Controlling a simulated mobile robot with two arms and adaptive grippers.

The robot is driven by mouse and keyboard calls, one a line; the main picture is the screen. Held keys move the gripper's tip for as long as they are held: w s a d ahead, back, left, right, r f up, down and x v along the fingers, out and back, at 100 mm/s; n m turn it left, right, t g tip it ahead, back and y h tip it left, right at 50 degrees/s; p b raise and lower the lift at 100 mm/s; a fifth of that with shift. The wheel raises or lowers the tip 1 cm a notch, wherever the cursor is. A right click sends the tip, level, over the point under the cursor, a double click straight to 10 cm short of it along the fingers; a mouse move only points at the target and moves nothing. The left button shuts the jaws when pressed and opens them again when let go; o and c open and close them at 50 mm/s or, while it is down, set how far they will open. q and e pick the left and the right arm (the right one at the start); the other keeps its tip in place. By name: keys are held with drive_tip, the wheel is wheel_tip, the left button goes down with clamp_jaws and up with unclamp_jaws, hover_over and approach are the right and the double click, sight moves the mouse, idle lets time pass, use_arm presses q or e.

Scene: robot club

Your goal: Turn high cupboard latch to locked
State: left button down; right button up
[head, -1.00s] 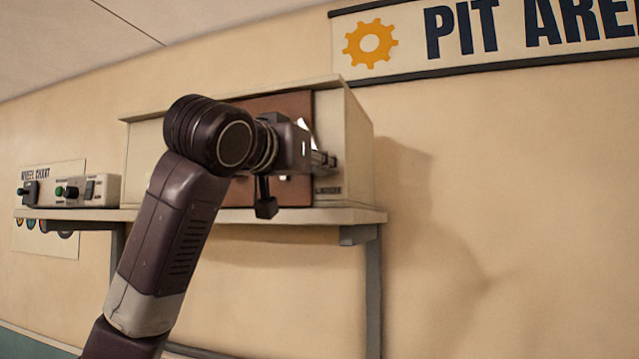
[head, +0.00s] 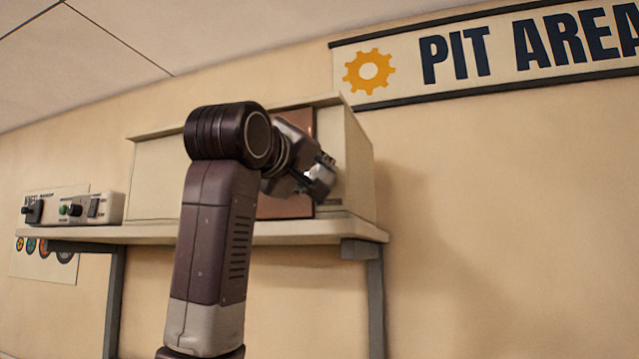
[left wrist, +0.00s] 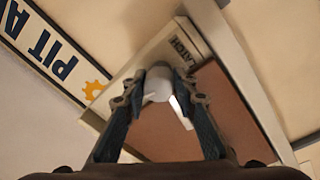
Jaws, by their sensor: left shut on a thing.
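The high cupboard (head: 357,165) is a cream box with a brown front panel (head: 285,207), standing on a wall shelf. My left gripper (head: 324,172) is at the right part of its front and covers the latch in the head view. In the left wrist view, the latch (left wrist: 157,88) is a pale grey round knob with a white pointer-like piece (left wrist: 181,112). The fingers of my left gripper (left wrist: 159,82) are shut on the knob, one on each side. A label reading LATCH (left wrist: 184,46) is beside it. My right gripper is not in view.
The shelf (head: 315,231) runs under the cupboard on grey brackets (head: 375,300). A control box (head: 85,208) with knobs and a switch sits at its left end. A PIT AREA sign (head: 500,50) hangs above. The wall to the right is clear.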

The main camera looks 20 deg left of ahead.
use_arm(q)
drive_tip(key=shift+n, duration=1.2)
drive_tip(key=c, duration=1.5)
unclamp_jaws()
drive_tip(key=shift+s+a, duration=0.1)
drive_tip(key=shift+c, duration=0.2)
drive_tip(key=s, duration=1.2)
drive_tip(key=shift+a+f, duration=0.15)
drive_tip(key=shift+f, duration=0.3)
